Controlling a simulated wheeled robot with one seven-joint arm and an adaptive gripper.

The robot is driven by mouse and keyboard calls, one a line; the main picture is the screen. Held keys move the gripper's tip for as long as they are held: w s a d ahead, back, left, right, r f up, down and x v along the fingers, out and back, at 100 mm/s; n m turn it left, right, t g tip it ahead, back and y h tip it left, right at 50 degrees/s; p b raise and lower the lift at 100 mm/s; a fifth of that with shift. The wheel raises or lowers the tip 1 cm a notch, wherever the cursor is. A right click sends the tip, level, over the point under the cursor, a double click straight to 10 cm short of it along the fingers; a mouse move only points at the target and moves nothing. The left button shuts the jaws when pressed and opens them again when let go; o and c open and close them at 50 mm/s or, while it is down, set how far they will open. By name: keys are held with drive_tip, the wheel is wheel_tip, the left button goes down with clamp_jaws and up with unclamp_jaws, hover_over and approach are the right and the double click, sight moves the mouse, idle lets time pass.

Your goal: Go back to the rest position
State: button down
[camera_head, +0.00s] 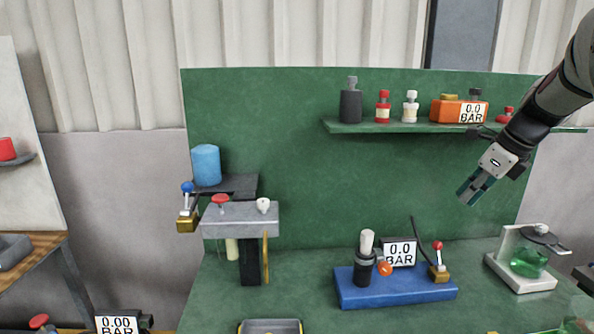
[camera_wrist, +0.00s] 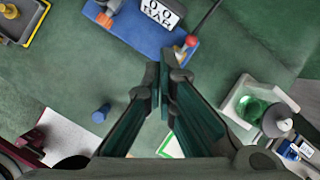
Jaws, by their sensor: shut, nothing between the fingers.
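My gripper (camera_head: 470,192) hangs in the air at the right in the head view, in front of the green back panel and below the shelf. It is shut and empty. In the wrist view its two dark green fingers (camera_wrist: 160,82) come together near the middle, above the green bench. Its fingers touch nothing that I can see. My arm reaches in from the upper right in the head view.
A blue base (camera_head: 395,290) with a gauge and red-knobbed lever stands below my gripper. A white stand with a green flask (camera_head: 528,262) is at the right. A shelf (camera_head: 370,127) holds bottles and an orange gauge. A grey-topped fixture (camera_head: 240,218) stands left.

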drive_tip(key=s+a+r+n, duration=0.4)
drive_tip(key=s+a+n, duration=1.2)
drive_tip(key=s, duration=0.2)
drive_tip(key=s+a+f+n+h, duration=0.1)
drive_tip(key=s+a+f+n, duration=0.1)
drive_tip(key=s+n, duration=0.4)
drive_tip(key=s+a+f+n+h, duration=0.1)
drive_tip(key=s+a+f+n, duration=0.1)
drive_tip(key=s+n, duration=0.4)
drive_tip(key=shift+s+a+f+n, duration=0.25)
drive_tip(key=shift+s+f, duration=0.35)
drive_tip(key=shift+s, duration=0.35)
